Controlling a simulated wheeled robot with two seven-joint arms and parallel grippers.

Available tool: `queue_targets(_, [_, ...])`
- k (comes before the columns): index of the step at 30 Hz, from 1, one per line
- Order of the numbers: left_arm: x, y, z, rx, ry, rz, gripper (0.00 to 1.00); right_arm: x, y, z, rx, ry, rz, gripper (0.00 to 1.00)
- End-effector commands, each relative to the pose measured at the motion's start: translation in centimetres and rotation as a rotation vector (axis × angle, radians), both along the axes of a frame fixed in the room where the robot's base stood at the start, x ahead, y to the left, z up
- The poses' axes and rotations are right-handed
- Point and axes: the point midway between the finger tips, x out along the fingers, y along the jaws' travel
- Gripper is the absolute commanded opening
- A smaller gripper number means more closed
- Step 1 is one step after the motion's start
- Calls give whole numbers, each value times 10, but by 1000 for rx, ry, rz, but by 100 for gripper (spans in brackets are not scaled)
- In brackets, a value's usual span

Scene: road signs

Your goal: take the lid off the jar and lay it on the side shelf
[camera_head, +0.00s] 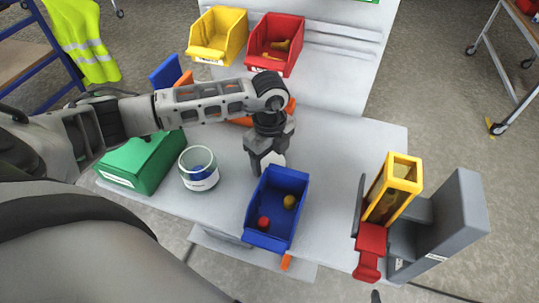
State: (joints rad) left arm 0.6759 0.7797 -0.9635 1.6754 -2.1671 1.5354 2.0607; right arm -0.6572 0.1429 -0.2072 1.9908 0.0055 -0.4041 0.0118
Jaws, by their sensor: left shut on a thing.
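The glass jar (198,172) stands upright on the grey table, left of centre. Its mouth looks open, and something blue shows inside. My left gripper (266,163) is right of the jar, just behind a blue bin. It is shut on a small pale thing (272,158), which looks like the lid but is mostly hidden by the fingers. A pale ledge (218,248) juts out below the table's front edge; I cannot tell whether it is the side shelf. My right gripper is not in view.
The blue bin (268,236) holds a red and a yellow piece. A green box (128,178) stands left of the jar. A yellow and red fixture with a grey stand (458,220) is at the right. Yellow (205,50) and red (262,62) bins stand at the back. The table between the blue bin and the fixture is clear.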

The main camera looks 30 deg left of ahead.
Motion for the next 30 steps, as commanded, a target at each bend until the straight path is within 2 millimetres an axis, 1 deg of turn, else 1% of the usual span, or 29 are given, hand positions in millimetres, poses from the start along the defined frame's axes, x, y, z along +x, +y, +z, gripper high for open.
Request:
queue_targets(7, [0,0,-4,0,0,0,38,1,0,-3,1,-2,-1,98])
queue_targets(8, [0,0,-3,0,0,0,73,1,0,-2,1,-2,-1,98])
queue_targets(9, [0,0,-2,0,0,0,84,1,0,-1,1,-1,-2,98])
queue_targets(10, [0,0,-2,0,0,0,87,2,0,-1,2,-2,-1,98])
queue_targets(17, [0,0,-2,0,0,0,87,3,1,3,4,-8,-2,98])
queue_targets(20, [0,0,3,0,0,0,87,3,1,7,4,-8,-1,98])
queue_targets(22, [1,0,8,0,-2,-1,87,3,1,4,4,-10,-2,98])
queue_targets(26, [1,0,31,-1,-6,-1,87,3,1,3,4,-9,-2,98])
queue_targets(30, [1,0,63,0,-5,-2,87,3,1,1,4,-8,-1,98])
